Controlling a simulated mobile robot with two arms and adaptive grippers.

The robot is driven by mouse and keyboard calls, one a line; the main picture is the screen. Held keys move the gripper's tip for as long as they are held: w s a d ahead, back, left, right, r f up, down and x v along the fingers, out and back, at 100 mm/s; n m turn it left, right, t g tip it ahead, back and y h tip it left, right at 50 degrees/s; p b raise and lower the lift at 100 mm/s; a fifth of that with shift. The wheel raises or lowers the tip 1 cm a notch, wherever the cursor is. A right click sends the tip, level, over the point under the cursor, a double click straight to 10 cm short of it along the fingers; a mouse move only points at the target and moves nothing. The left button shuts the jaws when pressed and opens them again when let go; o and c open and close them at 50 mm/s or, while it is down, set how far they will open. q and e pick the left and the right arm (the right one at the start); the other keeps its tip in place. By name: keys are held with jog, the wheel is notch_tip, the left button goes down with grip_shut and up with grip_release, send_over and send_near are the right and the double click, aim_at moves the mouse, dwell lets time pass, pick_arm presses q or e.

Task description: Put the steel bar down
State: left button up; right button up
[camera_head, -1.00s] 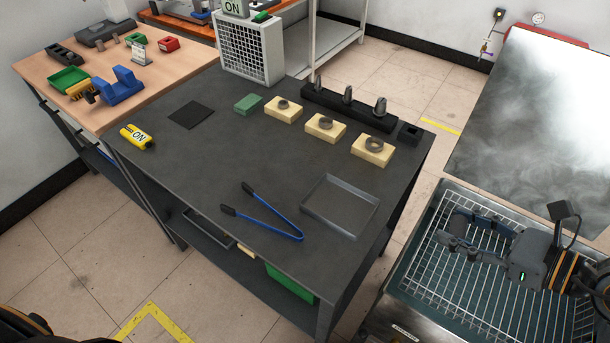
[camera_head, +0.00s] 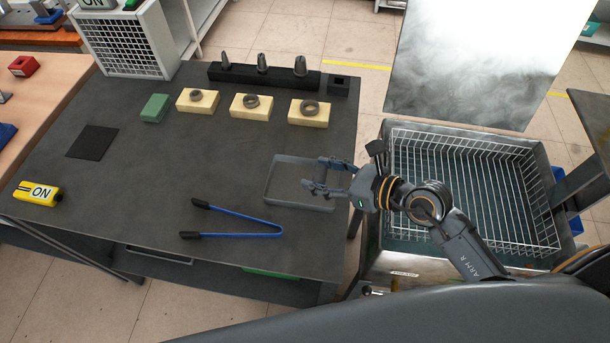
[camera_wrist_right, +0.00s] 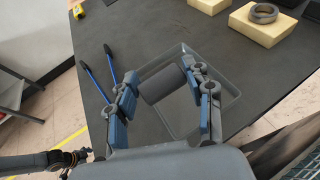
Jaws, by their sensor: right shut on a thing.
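My right gripper (camera_head: 328,180) is above the shallow grey tray (camera_head: 280,200) at the table's right front. In the right wrist view, the right gripper (camera_wrist_right: 166,92) is shut on the steel bar (camera_wrist_right: 160,85), a short dark grey cylinder that lies across between the two fingers. The tray (camera_wrist_right: 232,92) shows behind and below the bar there. I cannot tell how high the bar is above the tray. The bar is hard to make out in the head view. My left gripper is not in view.
Blue tongs (camera_head: 240,222) lie left of the tray. Behind are yellow blocks (camera_head: 251,113) bearing grey rings, and a black holder (camera_head: 285,80). A wire basket (camera_head: 470,180) stands in a tank to the right. The table's middle is clear.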

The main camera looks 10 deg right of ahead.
jog(key=w+f, duration=0.1)
jog(key=f, duration=0.1)
jog(key=w+a+f, duration=0.1)
jog(key=w, duration=0.1)
jog(key=w+a+f, duration=0.1)
jog(key=f, duration=0.1)
jog(key=shift+w+a+f, duration=0.1)
jog(key=shift+w+f, duration=0.2)
jog(key=shift+w, duration=0.05)
jog(key=f, duration=0.3)
jog(key=shift+w+a+f, duration=0.15)
jog(key=shift+w+f, duration=0.1)
jog(key=shift+f, duration=0.1)
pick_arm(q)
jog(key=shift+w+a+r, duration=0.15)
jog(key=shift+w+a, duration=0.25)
pick_arm(e)
jog(key=shift+f, duration=0.15)
jog(key=o, duration=1.1)
jog(key=shift+c, duration=0.2)
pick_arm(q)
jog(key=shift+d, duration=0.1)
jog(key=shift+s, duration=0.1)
